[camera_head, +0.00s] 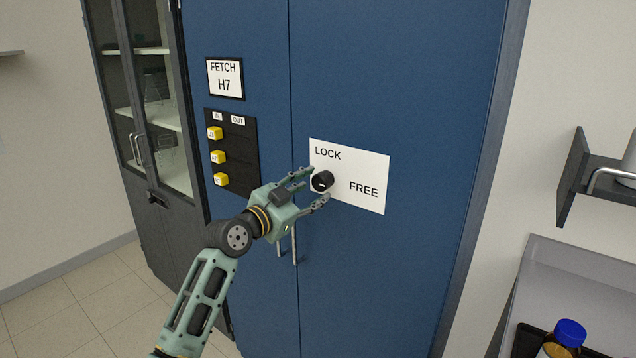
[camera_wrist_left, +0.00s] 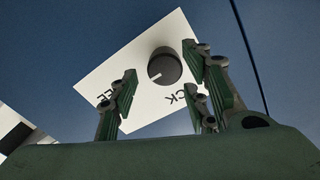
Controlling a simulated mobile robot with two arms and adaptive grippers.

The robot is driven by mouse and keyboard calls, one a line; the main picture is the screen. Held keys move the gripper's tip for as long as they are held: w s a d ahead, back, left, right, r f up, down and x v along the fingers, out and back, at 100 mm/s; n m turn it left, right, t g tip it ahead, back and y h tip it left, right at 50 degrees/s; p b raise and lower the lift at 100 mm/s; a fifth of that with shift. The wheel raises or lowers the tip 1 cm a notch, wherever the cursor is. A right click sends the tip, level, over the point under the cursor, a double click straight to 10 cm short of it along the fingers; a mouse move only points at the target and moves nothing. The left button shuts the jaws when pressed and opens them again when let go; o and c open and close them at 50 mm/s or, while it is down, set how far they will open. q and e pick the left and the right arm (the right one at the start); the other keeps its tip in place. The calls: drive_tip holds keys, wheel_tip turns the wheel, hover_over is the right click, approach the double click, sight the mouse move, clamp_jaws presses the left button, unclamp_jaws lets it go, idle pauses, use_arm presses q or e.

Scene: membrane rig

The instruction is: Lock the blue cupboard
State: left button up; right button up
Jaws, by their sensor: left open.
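The blue cupboard (camera_head: 400,80) is closed. A white plate (camera_head: 370,170) on its right door reads LOCK at upper left and FREE at right. A round black knob (camera_head: 322,181) sits on the plate. In the left wrist view the knob (camera_wrist_left: 164,65) carries a small pale mark on its lower-left side, toward the FREE lettering, which is partly covered by a finger. My left gripper (camera_head: 318,185) is open at the knob, with fingers on either side in the head view. I cannot tell whether they touch it. My right gripper is not in view.
Two vertical door handles (camera_head: 294,245) hang just below my left wrist. A black panel with yellow tags (camera_head: 219,157) and a FETCH H7 sign (camera_head: 224,79) are on the left door. A glass-fronted cabinet (camera_head: 150,110) stands left; a blue-capped bottle (camera_head: 569,333) is at lower right.

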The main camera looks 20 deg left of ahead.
sight(320, 187)
use_arm(q)
drive_tip(key=shift+p+x, duration=0.3)
drive_tip(key=shift+x, duration=1.3)
drive_tip(key=shift+c, duration=0.4)
drive_tip(key=shift+f, duration=0.1)
drive_tip(key=c, duration=0.9)
